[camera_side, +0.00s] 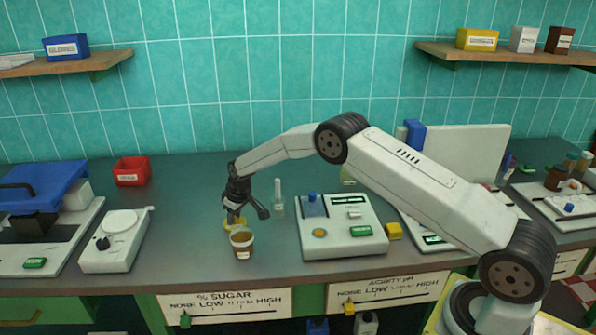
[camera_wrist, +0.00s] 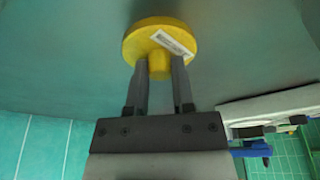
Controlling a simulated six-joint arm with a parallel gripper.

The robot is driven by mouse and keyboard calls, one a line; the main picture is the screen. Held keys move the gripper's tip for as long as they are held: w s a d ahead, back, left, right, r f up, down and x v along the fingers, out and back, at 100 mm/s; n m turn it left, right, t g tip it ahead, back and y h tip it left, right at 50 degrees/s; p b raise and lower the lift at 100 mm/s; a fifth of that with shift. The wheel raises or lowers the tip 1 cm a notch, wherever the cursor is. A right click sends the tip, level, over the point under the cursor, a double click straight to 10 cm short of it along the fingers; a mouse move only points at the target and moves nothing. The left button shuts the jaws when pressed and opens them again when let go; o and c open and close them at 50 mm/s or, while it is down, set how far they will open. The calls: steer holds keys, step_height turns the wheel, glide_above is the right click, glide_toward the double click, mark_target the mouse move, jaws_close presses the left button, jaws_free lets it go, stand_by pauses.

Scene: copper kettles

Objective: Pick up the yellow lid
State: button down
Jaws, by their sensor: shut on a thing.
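The yellow lid (camera_wrist: 140,35) is a round disc with a knob and a white label, seen in the wrist view at the top. My gripper (camera_wrist: 160,70) has its two fingers on either side of the lid's knob and is shut on it. I cannot tell whether the lid touches the counter.
A clear bottle (camera_side: 278,197) stands right of my gripper. A white device (camera_side: 342,228) with a blue part is farther right, with a small yellow block (camera_side: 394,231) beside it. A white scale (camera_side: 114,240) and a red box (camera_side: 131,171) are left. Counter between scale and cup is clear.

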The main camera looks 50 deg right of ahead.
steer(key=shift+r, duration=0.15)
steer(key=shift+r, duration=1.55)
steer(key=shift+s+r, duration=0.25)
steer(key=s+r, duration=0.9)
steer(key=s, duration=0.4)
steer(key=shift+s+a, duration=0.25)
steer(key=shift+a, duration=0.05)
steer(key=w+a, duration=0.3)
steer(key=a, duration=0.2)
steer(key=shift+w+a+r, duration=0.25)
steer(key=shift+w+r, duration=0.05)
steer(key=shift+r, duration=0.15)
steer(key=shift+f, duration=0.15)
